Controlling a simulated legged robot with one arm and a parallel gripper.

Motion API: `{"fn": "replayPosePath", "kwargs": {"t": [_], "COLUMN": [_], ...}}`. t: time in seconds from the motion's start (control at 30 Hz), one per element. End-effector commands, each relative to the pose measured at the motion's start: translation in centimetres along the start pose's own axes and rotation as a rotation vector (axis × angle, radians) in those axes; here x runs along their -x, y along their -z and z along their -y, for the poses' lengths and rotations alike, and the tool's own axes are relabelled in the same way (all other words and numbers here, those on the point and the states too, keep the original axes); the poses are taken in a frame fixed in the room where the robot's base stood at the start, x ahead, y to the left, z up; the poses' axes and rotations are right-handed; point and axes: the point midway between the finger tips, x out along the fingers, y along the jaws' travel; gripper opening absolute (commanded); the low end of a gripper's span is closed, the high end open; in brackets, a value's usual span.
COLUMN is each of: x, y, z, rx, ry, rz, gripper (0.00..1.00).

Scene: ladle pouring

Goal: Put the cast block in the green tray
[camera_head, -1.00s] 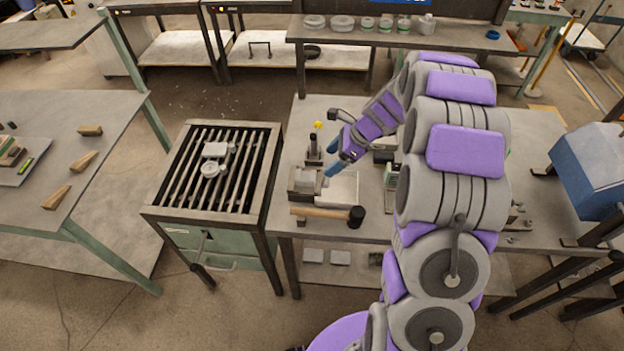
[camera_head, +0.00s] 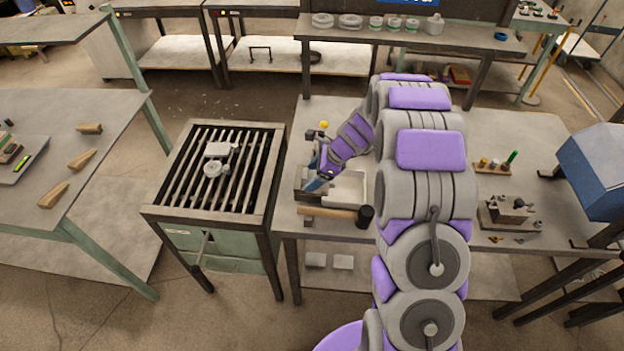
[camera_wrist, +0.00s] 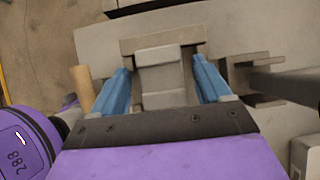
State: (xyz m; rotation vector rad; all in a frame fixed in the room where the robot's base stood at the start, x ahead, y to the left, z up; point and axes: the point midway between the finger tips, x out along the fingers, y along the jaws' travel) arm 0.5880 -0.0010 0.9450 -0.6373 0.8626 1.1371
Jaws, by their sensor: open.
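A grey cast block (camera_wrist: 163,76) shows in the wrist view, between the two blue fingers of my gripper (camera_wrist: 162,68). The fingers are apart, one on each side of the block, with gaps visible at the sides. In the head view my gripper (camera_head: 318,183) is low over a grey mould-like holder (camera_head: 300,192) on the workbench, and my arm and fingers partly hide the block there. I cannot make out a green tray in either view; my arm covers part of the bench.
A pale shallow tray (camera_head: 348,189) sits right of the holder. A mallet (camera_head: 335,211) lies in front of it. A slatted grate table (camera_head: 222,175) with small metal pieces stands left. A small rack (camera_head: 492,166) and fixture (camera_head: 510,210) are on the bench's right.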

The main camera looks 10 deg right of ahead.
Motion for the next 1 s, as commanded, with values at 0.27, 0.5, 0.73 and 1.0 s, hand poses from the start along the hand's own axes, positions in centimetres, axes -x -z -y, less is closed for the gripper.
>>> {"fn": "replayPosePath", "kwargs": {"t": [0.27, 0.5, 0.73, 1.0], "x": [-0.08, 0.00, 0.04, 0.12], "y": [0.20, 0.22, 0.19, 0.16], "z": [0.11, 0.00, 0.00, 0.03], "rx": [-0.005, -0.004, -0.004, -0.003], "ry": [-0.011, -0.010, -0.010, -0.008], "rz": [0.012, 0.010, 0.011, 0.012], "gripper": [0.64, 0.41, 0.19, 0.07]}}
